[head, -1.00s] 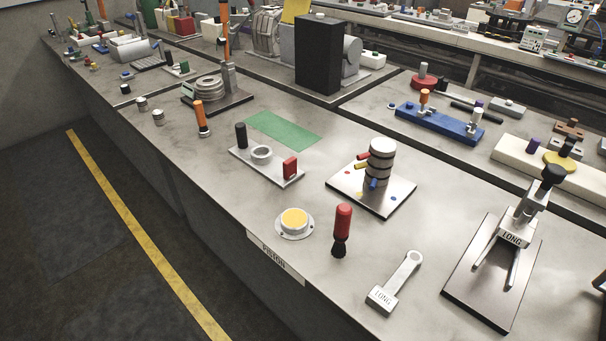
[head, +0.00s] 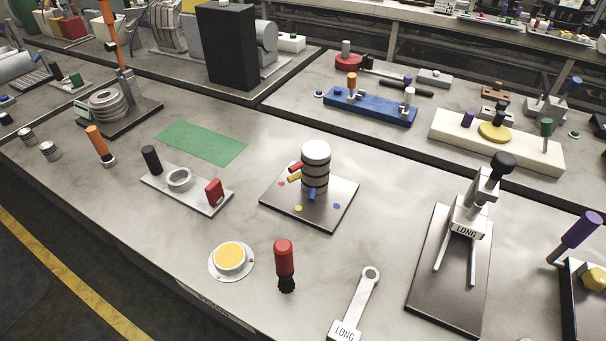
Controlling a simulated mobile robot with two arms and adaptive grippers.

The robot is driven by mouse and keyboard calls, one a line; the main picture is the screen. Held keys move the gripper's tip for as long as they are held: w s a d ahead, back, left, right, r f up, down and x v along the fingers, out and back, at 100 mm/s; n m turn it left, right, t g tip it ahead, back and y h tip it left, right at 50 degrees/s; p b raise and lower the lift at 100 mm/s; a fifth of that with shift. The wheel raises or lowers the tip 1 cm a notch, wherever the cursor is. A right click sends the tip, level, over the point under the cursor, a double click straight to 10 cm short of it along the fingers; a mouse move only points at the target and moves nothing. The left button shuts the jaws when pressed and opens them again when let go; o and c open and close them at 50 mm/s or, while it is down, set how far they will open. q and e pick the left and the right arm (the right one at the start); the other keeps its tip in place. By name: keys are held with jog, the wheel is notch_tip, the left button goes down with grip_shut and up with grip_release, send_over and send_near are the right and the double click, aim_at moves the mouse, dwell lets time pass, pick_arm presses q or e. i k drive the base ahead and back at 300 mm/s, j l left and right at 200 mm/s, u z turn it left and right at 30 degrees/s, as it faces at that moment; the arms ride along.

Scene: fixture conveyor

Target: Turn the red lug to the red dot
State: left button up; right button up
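A stack of pale rings with dark bands (head: 316,154) stands upright on a square metal plate (head: 330,212) in the middle of the head view. Three lugs stick out of the stack: a red lug (head: 295,167) and a yellow lug (head: 294,178) toward the left, and a blue lug (head: 312,194) toward the front. The plate carries a red dot (head: 282,184) at its left, a yellow dot (head: 298,208) at the front and a blue dot (head: 337,206) at the right. The red lug points left, above the red dot's side; exact alignment cannot be told. Neither gripper is in view.
A red-handled brush (head: 284,262), a yellow-topped round fixture (head: 230,259) and a LONG link (head: 356,306) lie in front. A bracket with a red block (head: 214,191) is left. A LONG fixture (head: 450,270) stands right. Bare table surrounds the plate.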

aim_at(297, 165)
jog(key=k+j+z, duration=0.15)
jog(key=z, duration=0.2)
jog(key=k+j+z, duration=0.2)
jog(key=z, duration=0.2)
